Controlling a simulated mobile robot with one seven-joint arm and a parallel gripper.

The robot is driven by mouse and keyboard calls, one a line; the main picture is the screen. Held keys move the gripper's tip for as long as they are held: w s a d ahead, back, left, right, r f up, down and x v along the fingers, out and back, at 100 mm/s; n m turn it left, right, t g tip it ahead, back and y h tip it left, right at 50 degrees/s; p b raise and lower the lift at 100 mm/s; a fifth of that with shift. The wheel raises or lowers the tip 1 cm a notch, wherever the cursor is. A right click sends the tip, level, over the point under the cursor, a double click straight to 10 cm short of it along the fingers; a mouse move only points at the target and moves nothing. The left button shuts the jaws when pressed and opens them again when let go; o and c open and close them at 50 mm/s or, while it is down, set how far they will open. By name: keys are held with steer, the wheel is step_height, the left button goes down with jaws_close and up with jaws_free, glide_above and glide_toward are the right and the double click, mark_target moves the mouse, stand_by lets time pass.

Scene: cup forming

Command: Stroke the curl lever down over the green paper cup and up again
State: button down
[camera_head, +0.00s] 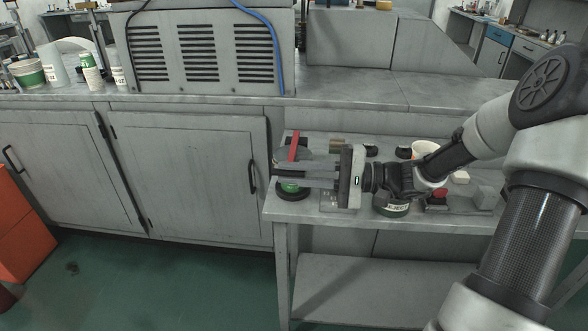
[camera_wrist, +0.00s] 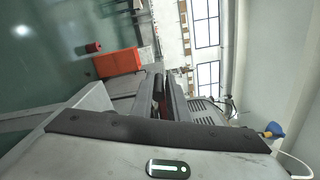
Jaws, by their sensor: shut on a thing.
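The green paper cup (camera_head: 291,187) sits low on a round black base at the left end of the small grey table. The fingers hide part of it. The curl lever (camera_head: 294,148) shows as a red bar rising behind and above the fingers. My gripper (camera_head: 283,171) reaches in from the right, level, just above the cup. In the wrist view, its fingers (camera_wrist: 166,85) are closed around a dark bar (camera_wrist: 159,88), which looks like the lever's grip. The exact contact is hidden in the head view.
On the small table (camera_head: 330,221) stand an EJECT-labelled part (camera_head: 391,209), a red button (camera_head: 440,193) and a white cup (camera_head: 424,149). Cups (camera_head: 28,72) stand on the back counter at left. An orange cabinet (camera_head: 20,225) is at far left. The floor before the counter is clear.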

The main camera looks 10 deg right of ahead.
steer(key=shift+w+d+f, duration=0.1)
steer(key=shift+f, duration=0.05)
steer(key=c, duration=1.8)
jaws_free()
steer(key=shift+o, duration=0.2)
steer(key=p+v, duration=0.1)
steer(key=v, duration=0.6)
steer(key=shift+d, duration=0.2)
